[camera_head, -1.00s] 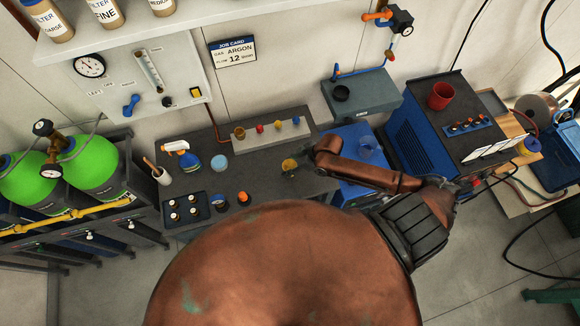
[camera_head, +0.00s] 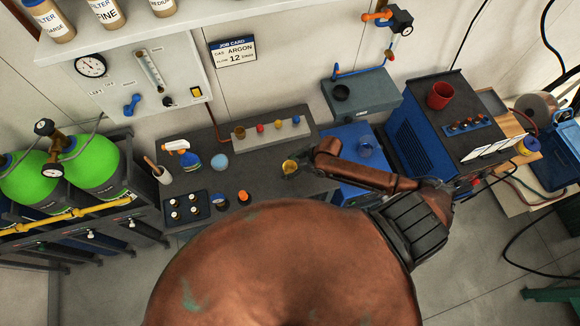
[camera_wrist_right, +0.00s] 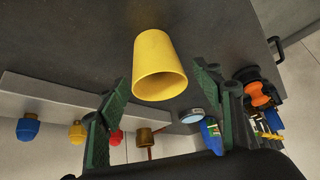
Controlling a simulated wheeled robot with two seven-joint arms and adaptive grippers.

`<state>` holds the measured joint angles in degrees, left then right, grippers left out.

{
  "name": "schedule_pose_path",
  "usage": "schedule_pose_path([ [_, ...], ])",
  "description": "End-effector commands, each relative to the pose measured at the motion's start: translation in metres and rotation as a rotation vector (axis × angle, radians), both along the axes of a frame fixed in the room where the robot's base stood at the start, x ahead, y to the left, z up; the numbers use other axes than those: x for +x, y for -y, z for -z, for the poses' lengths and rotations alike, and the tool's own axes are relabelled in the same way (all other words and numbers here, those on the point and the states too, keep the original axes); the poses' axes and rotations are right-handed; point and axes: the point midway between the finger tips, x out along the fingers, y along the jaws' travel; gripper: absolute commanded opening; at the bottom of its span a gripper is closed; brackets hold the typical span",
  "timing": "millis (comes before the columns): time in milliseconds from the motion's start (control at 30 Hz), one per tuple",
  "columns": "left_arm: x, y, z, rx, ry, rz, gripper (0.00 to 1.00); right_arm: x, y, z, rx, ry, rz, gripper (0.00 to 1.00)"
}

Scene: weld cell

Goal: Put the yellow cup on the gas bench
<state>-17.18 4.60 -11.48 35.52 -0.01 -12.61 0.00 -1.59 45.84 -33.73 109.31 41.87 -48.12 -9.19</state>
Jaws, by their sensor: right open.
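The yellow cup (camera_head: 290,166) is at the right part of the dark gas bench (camera_head: 258,167) and looks upright on its top. In the right wrist view the cup (camera_wrist_right: 160,66) shows large, its open mouth towards the camera. My right gripper (camera_head: 296,171) is at the cup in the head view. In the wrist view the two green fingers of my right gripper (camera_wrist_right: 162,95) are spread wide, with the cup ahead of the gap and a clear space on each side. Whether the cup's base touches the bench is hard to tell. My left gripper is not in view.
A grey strip with coloured knobs (camera_head: 270,134) runs behind the cup.

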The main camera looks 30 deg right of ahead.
Motion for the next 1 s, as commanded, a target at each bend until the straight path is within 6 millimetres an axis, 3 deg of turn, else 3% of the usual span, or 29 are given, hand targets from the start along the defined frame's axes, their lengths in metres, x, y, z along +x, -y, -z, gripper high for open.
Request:
schedule_pose_path([
  [233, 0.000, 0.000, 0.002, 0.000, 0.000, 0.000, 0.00, -0.006, 0.008, -0.015, -0.003, 0.000, 0.001, 0.60],
  [700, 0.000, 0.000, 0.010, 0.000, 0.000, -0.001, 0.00, -0.040, 0.042, -0.090, -0.002, -0.001, 0.001, 0.60],
  [1000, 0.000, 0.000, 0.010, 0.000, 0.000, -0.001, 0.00, -0.046, 0.046, -0.103, 0.001, -0.001, 0.000, 0.60],
])
